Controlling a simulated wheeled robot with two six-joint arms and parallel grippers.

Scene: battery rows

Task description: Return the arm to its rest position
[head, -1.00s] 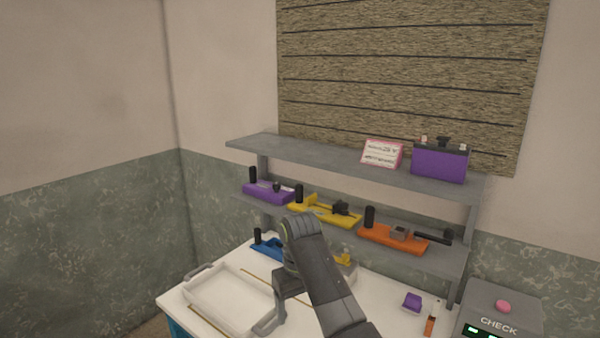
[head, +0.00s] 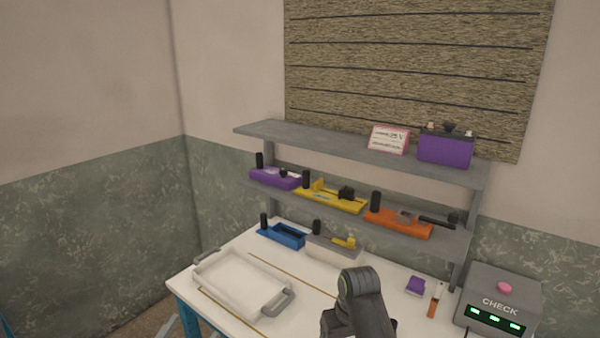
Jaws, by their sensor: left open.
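My left arm comes up from the bottom edge of the head view, its dark grey bent joint in front of the white table (head: 318,293). My left gripper (head: 334,326) is at the bottom edge, mostly cut off and partly hidden by the arm; it is open. Nothing shows held in it. It is apart from the white tray (head: 285,297) to its left. My right gripper is not in view.
A grey shelf (head: 350,215) at the back holds purple, yellow and orange holders. Blue and pale holders (head: 283,236) stand below. A purple block (head: 415,286) lies at right, near the grey CHECK box (head: 500,290). The table's middle is clear.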

